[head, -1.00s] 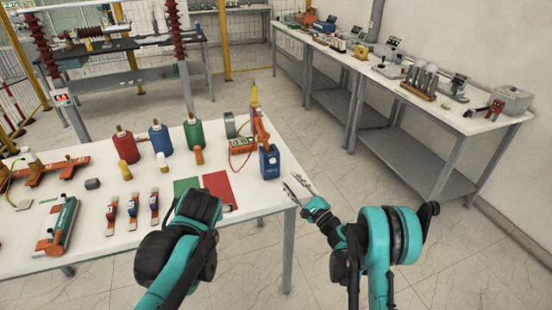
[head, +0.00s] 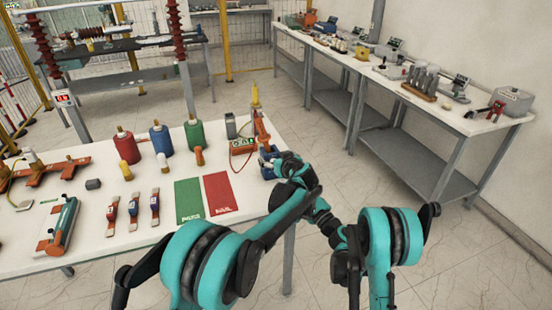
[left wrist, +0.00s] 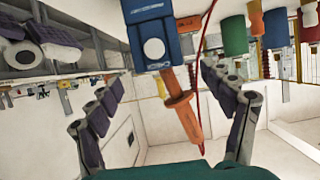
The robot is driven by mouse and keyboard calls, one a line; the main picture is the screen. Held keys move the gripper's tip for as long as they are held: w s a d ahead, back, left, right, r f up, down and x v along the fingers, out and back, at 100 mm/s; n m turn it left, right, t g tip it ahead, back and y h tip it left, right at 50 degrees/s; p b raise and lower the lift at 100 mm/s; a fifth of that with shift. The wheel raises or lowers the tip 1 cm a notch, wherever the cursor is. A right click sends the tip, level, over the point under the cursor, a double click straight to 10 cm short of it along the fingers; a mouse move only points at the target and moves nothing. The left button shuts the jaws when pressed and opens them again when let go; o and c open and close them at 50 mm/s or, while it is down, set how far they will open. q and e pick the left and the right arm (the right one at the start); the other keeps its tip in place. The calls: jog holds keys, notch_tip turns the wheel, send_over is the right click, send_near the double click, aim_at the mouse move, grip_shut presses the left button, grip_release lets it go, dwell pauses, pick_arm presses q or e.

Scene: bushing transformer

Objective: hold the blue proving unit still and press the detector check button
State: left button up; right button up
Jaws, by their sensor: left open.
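The blue proving unit (head: 268,168) stands at the table's right end, mostly hidden behind my left gripper (head: 274,159) in the head view. In the left wrist view the blue unit (left wrist: 152,25) shows inverted, with a pale round spot on its face. The open left gripper (left wrist: 162,77) has one finger to each side of it; contact cannot be told. The orange detector (head: 262,130) with a yellow tip rises by the unit; its orange body (left wrist: 182,112) also shows in the wrist view. My right gripper is hidden behind my left arm in the head view; jointed parts at the wrist view's top left may be it.
An orange meter (head: 242,145) with a red lead stands left of the detector. Green and red mats (head: 220,191) lie bare in front. A second bench with instruments stands at the back right.

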aim_at(271, 154)
pick_arm(q)
jog(key=x, duration=0.7)
jog(key=shift+w+f, duration=0.2)
jog(key=shift+w, duration=0.2)
jog(key=c, duration=1.5)
pick_arm(e)
grip_shut()
